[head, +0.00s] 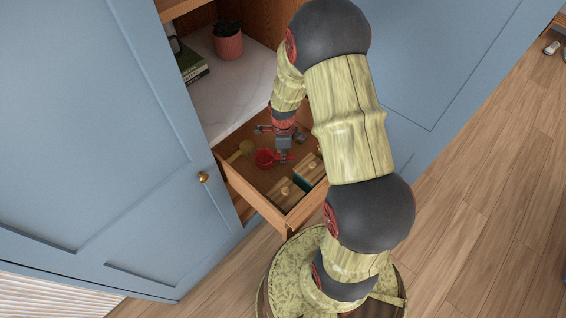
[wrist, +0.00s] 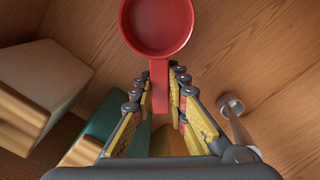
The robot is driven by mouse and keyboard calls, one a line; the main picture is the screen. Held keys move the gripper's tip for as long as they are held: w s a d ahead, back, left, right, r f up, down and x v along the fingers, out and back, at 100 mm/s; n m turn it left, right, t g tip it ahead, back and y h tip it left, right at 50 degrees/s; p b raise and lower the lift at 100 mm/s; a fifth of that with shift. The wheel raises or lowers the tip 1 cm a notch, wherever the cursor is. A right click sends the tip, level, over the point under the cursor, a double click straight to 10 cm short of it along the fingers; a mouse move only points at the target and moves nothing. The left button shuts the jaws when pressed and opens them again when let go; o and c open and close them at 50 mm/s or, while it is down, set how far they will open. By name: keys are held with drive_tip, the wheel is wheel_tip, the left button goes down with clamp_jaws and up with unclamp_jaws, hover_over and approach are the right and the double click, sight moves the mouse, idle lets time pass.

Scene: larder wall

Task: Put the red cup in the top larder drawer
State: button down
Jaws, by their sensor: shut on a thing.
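The red cup (head: 265,158) is inside the open wooden drawer (head: 247,190), toward its back left. The wrist view looks into the round bowl of the cup (wrist: 158,25), with its straight handle pointing back toward me. My gripper (head: 283,158) reaches down into the drawer. In the wrist view my gripper (wrist: 157,92) is shut on the cup's handle, one finger pad on each side. The cup is over the wooden drawer floor (wrist: 255,50); I cannot tell whether it touches it.
Wooden blocks (head: 285,193) fill the drawer's front right; a pale one shows in the wrist view (wrist: 45,80), beside a teal thing (wrist: 105,125). A yellow item (head: 245,147) lies at the left and a metal item (wrist: 232,105) at the right. A potted plant (head: 228,42) stands above.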

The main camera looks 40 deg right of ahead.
sight(283, 167)
wheel_tip(283, 167, down, 4)
drive_tip(key=shift+r+b, duration=0.2)
drive_tip(key=shift+b, duration=0.4)
drive_tip(key=c, duration=1.8)
unclamp_jaws()
drive_tip(key=shift+c, duration=0.2)
drive_tip(key=shift+o, duration=0.4)
